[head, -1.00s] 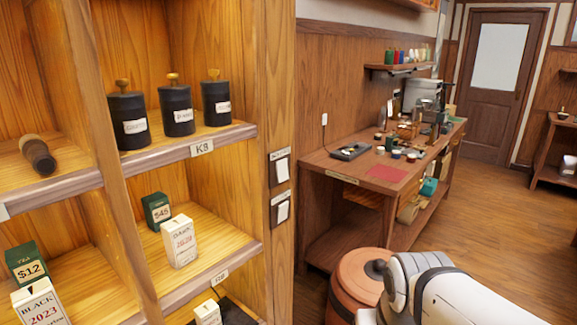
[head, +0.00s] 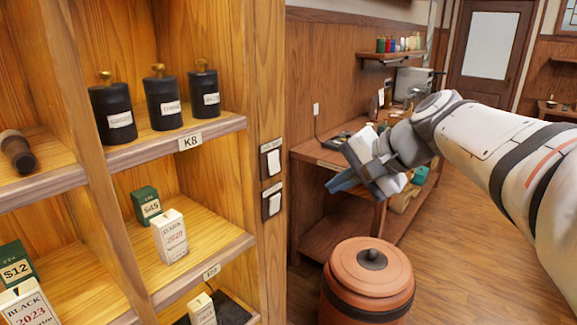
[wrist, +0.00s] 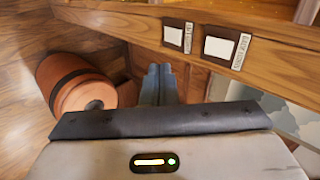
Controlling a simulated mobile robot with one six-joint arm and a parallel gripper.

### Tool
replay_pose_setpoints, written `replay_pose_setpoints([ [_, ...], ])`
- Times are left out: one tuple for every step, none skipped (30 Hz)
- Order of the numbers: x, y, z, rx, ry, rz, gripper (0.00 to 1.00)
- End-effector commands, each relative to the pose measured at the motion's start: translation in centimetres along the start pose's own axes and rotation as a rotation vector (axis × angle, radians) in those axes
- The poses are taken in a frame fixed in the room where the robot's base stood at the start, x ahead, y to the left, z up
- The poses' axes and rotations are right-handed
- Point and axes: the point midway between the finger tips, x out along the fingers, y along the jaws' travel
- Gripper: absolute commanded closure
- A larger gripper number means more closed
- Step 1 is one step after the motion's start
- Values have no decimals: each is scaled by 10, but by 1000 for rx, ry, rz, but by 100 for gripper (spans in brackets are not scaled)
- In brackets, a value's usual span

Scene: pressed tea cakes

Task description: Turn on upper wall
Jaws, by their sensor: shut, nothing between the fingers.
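Two white rocker switches in dark frames sit one above the other on the wooden end post of the shelf. The upper wall switch (head: 271,162) has a small label above it; the lower switch (head: 272,203) is just below. In the wrist view the labels lie to the right of the plates, so the upper switch (wrist: 219,48) is the right one and the lower switch (wrist: 174,36) the left. My gripper (head: 338,184) is shut and empty, to the right of the switches and apart from them. Its closed fingers (wrist: 159,82) point toward the post. Neither rocker's on or off position is clear.
The wooden shelf (head: 190,136) on the left holds black canisters (head: 162,104) and tea boxes (head: 170,237). A lidded terracotta jar (head: 368,285) stands on the floor below my gripper. A workbench (head: 320,152) stands behind. Open floor (head: 460,230) lies to the right.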

Motion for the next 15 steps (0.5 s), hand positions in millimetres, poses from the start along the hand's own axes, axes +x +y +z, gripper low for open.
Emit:
replay_pose_setpoints([
  [-6,-16,-10,28,1,-49,100],
  [-10,-24,-13,41,-1,-75,100],
  [-13,-32,-17,54,-4,-103,100],
  [-15,-37,-18,62,-5,-119,100],
  [-17,-41,-20,68,-7,-130,100],
  [-18,-44,-21,73,-8,-140,100],
  [-18,-45,-21,75,-9,-145,100],
  [-19,-46,-21,75,-9,-147,100],
  [-19,-46,-21,75,-9,-147,100],
  [-19,-46,-21,75,-10,-147,100],
  [-19,-46,-21,75,-10,-146,100],
  [-18,-46,-21,74,-10,-146,100],
  [-18,-45,-21,74,-10,-146,100],
  [-18,-45,-21,74,-10,-145,100],
  [-18,-45,-21,74,-10,-145,100],
])
